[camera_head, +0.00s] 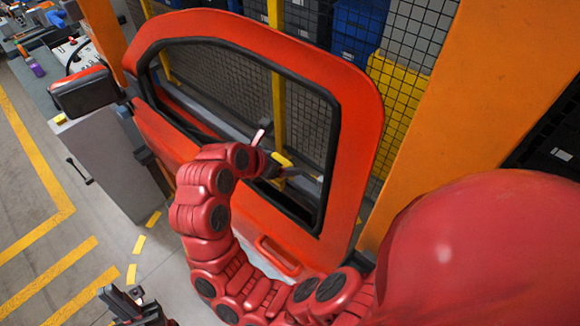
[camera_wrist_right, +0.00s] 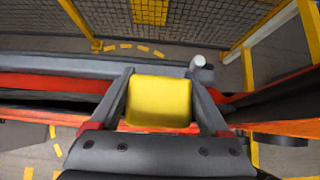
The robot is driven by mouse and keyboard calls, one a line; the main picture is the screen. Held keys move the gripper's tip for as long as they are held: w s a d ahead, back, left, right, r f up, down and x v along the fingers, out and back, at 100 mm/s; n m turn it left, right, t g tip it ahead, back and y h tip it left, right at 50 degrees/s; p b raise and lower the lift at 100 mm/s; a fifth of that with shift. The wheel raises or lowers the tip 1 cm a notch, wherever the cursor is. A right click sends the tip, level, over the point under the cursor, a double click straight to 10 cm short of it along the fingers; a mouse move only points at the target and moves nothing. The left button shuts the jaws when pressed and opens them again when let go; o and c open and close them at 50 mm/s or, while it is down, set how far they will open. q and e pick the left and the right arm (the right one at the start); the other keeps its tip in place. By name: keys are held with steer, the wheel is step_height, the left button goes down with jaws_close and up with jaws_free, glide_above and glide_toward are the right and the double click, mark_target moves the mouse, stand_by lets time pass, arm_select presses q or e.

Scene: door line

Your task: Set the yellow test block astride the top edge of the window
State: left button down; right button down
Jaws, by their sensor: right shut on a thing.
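The red door (camera_head: 355,130) stands upright in the head view, with a dark-framed window opening (camera_head: 225,75). My right gripper (camera_head: 279,170) is at the lower part of this opening. It is shut on the yellow test block (camera_head: 283,159); in the right wrist view the block (camera_wrist_right: 158,102) sits between the two grey fingers of the gripper (camera_wrist_right: 159,82). A grey band and the red door body run across behind the block there. I cannot tell whether the block touches the window edge. My left gripper (camera_head: 128,302) is low at the left, away from the door, its jaws unclear.
A grey cabinet (camera_head: 105,165) stands left of the door. An orange post (camera_head: 480,110) and a mesh fence (camera_head: 415,35) stand behind and right. The floor at the left is open, with yellow lines.

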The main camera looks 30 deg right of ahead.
steer(key=shift+s+d+p, duration=0.3)
steer(key=shift+s+d, duration=0.2)
steer(key=shift+d, duration=0.15)
step_height(320, 180, down, 4)
steer(key=shift+r+p, duration=0.2)
steer(key=shift+p, duration=0.45)
steer(key=shift+f, duration=0.2)
jaws_free()
